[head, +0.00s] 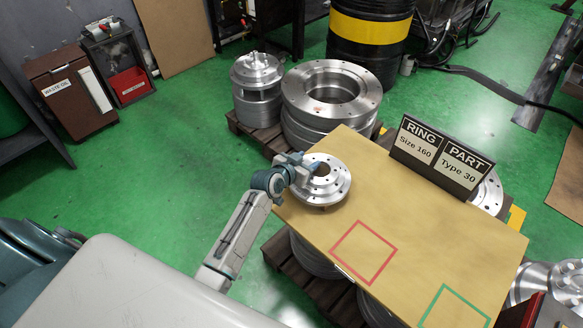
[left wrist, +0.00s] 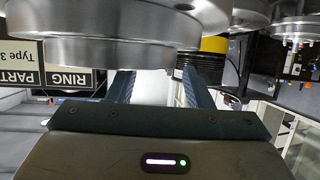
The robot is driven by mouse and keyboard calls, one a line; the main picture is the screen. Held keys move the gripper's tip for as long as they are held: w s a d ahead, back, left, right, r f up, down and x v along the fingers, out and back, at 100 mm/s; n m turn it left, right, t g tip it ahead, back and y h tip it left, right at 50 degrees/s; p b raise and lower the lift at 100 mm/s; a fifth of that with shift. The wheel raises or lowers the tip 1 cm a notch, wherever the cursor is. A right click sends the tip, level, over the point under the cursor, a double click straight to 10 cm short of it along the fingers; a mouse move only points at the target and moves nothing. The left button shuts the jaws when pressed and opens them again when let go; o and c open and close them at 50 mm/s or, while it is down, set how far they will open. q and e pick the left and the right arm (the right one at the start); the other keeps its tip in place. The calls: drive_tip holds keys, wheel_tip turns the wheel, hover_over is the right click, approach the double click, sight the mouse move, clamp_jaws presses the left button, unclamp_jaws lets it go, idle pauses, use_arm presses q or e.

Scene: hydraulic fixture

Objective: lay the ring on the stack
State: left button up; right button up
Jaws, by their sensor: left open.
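A silvery round flanged ring (head: 331,190) with a hole in its middle lies on the left corner of the tan table top (head: 440,235). My left gripper (head: 312,168) is at its upper left edge, open, with its fingers close to the rim; I cannot tell if they touch it. In the left wrist view, upside down, metal discs fill the upper left (left wrist: 110,52), and the open fingers (left wrist: 160,85) reach toward them. A stack of wide metal rings (head: 333,88) stands on a pallet behind the table. My right gripper is not in view.
A second stack of metal parts (head: 257,80) stands beside the wide rings. A dark sign (head: 440,157) stands on the table's far edge. Red (head: 364,252) and green (head: 452,310) square outlines mark the otherwise clear table top. A black and yellow drum (head: 370,35) stands behind.

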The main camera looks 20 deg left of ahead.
use_arm(q)
drive_tip(key=v, duration=1.2)
drive_tip(key=s+a+f+n+g+y, duration=0.2)
drive_tip(key=s+f+g, duration=0.9)
drive_tip(key=s+f, duration=2)
wheel_tip(320, 180, down, 4)
drive_tip(key=shift+s+a+r+g+y, duration=0.15)
drive_tip(key=shift+s+a+g+y, duration=0.2)
drive_tip(key=shift+a+y, duration=0.7)
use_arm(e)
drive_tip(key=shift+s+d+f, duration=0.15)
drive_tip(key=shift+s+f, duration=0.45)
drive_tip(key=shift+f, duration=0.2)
use_arm(q)
drive_tip(key=shift+a, duration=0.15)
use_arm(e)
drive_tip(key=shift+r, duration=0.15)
use_arm(q)
drive_tip(key=s+a+f+p, duration=0.1)
drive_tip(key=s+f+p, duration=0.3)
drive_tip(key=s+f, duration=0.3)
drive_tip(key=shift+s+f, duration=0.2)
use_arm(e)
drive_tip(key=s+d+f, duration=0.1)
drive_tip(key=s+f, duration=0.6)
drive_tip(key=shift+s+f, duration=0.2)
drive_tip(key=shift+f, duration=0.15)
